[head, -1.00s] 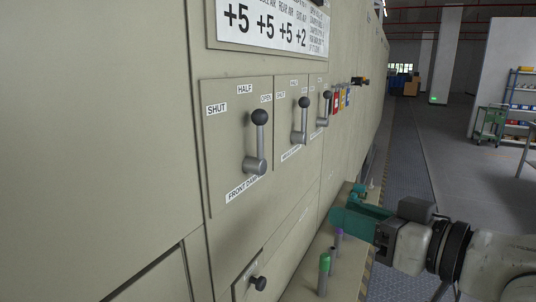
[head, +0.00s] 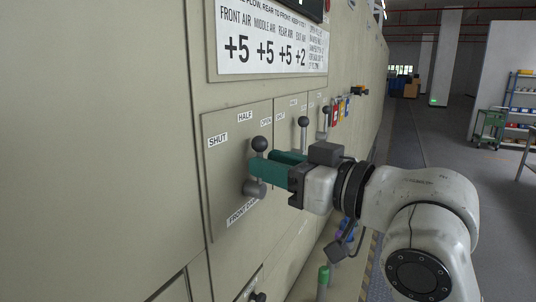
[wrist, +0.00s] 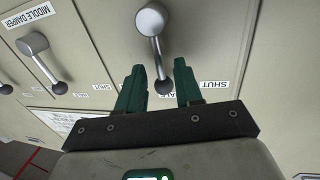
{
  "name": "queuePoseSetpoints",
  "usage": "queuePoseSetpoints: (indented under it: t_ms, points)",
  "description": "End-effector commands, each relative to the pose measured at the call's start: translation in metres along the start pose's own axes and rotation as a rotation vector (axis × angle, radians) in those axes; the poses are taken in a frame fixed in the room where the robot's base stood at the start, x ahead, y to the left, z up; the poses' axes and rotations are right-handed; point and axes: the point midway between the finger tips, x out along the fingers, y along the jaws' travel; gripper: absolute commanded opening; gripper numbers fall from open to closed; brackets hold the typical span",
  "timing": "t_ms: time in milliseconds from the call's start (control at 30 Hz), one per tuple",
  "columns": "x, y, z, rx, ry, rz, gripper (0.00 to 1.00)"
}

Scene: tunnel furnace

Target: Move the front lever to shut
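The front lever is a grey stalk with a dark ball knob (head: 259,144) and a round grey hub (head: 254,188) on the front damper panel (head: 222,175). Its knob is up and a little right of the hub, closer to the HALF and OPEN labels than to the SHUT label (head: 215,140) at left. My gripper (head: 266,164) is open at the lever, its green fingers hiding part of the stalk. In the wrist view, the lever (wrist: 156,48) runs between the two spread fingers (wrist: 158,72), with its knob between them. Whether a finger touches it I cannot tell.
The middle damper lever (head: 303,123) and another lever (head: 326,112) stand just right of my gripper. The middle one also shows in the wrist view (wrist: 40,60). Below, a green-topped post (head: 323,275) stands on a ledge. The aisle at right is open.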

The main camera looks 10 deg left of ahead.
Motion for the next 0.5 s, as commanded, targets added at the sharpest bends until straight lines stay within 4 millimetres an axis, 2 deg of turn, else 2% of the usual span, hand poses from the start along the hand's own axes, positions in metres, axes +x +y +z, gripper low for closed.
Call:
queuePoseSetpoints:
  t_ms: [200,467,500]
  points:
    - [0.014,0.0001,0.0,0.0,0.0,0.001,0.35]
    - [0.0148,0.0001,0.0005,0.0,0.0,0.001,0.35]
    - [0.0148,0.0001,0.0005,0.0,0.0,0.001,0.32]
